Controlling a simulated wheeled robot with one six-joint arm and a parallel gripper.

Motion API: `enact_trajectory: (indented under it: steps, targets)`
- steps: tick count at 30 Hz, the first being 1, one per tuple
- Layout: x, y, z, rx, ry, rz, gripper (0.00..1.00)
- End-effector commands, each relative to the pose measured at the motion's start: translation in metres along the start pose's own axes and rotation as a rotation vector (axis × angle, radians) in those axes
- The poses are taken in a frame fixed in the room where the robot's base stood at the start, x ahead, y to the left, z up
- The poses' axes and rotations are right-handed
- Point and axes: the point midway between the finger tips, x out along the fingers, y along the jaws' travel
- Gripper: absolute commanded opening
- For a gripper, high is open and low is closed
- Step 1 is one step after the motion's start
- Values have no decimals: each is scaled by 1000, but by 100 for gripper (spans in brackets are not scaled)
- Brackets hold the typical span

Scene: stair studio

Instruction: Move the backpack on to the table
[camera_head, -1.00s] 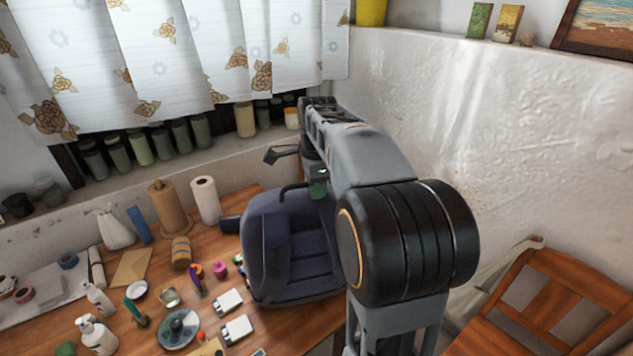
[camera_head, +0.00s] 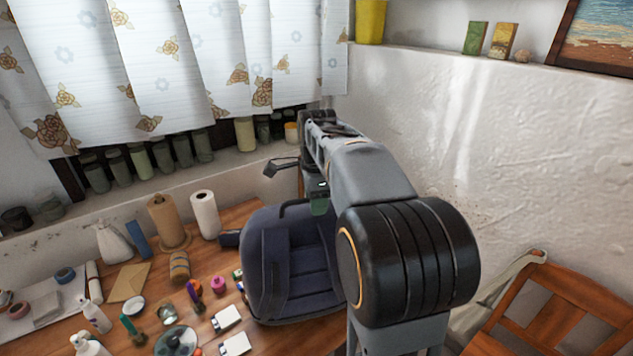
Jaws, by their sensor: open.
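The dark blue backpack (camera_head: 290,265) appears to rest on the wooden table (camera_head: 262,340), at its right end, leaning back a little. Its black top handle (camera_head: 293,206) shows as a loop at the upper edge. My gripper (camera_head: 319,203) is at the top of the backpack, just right of the handle, with its jaws open. My arm covers the backpack's right side, so I cannot tell whether a finger touches it.
Paper rolls (camera_head: 205,214), white boxes (camera_head: 227,318) and small bottles crowd the table left of the backpack. A wooden chair (camera_head: 560,315) stands at the right. Jars (camera_head: 160,157) line the sill under the curtain. A white wall (camera_head: 540,150) rises behind.

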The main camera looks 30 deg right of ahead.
Motion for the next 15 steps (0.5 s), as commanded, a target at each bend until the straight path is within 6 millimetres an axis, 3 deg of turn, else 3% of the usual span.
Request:
enact_trajectory:
  steps: [15]
  targets:
    - [-93,0,0,0,0,-3,40]
